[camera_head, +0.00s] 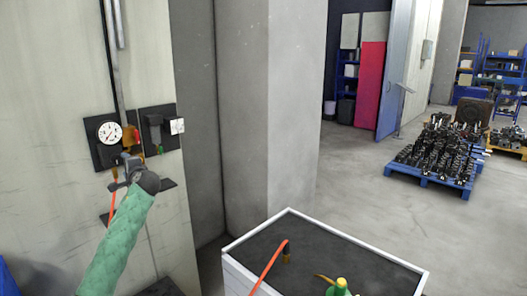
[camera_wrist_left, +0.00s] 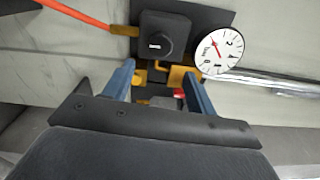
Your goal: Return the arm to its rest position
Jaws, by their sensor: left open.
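My left arm, in a green sleeve, reaches up from the lower left in the head view. Its gripper (camera_head: 128,162) is at the wall fittings, just below the round white gauge (camera_head: 109,132). In the left wrist view the two blue fingers of my left gripper (camera_wrist_left: 158,78) are spread apart. Brass fittings (camera_wrist_left: 183,76) and a small red part (camera_wrist_left: 179,94) show between or behind them. I see nothing held, and cannot tell whether the fingers touch the fittings. My right gripper is not in view.
A black regulator box (camera_wrist_left: 165,36) and the gauge (camera_wrist_left: 218,50) are close to the fingers. An orange hose (camera_head: 270,266) lies over the white-rimmed cart (camera_head: 345,238). Farther right stands a blue pallet (camera_head: 428,176) of dark jacks. The floor between is clear.

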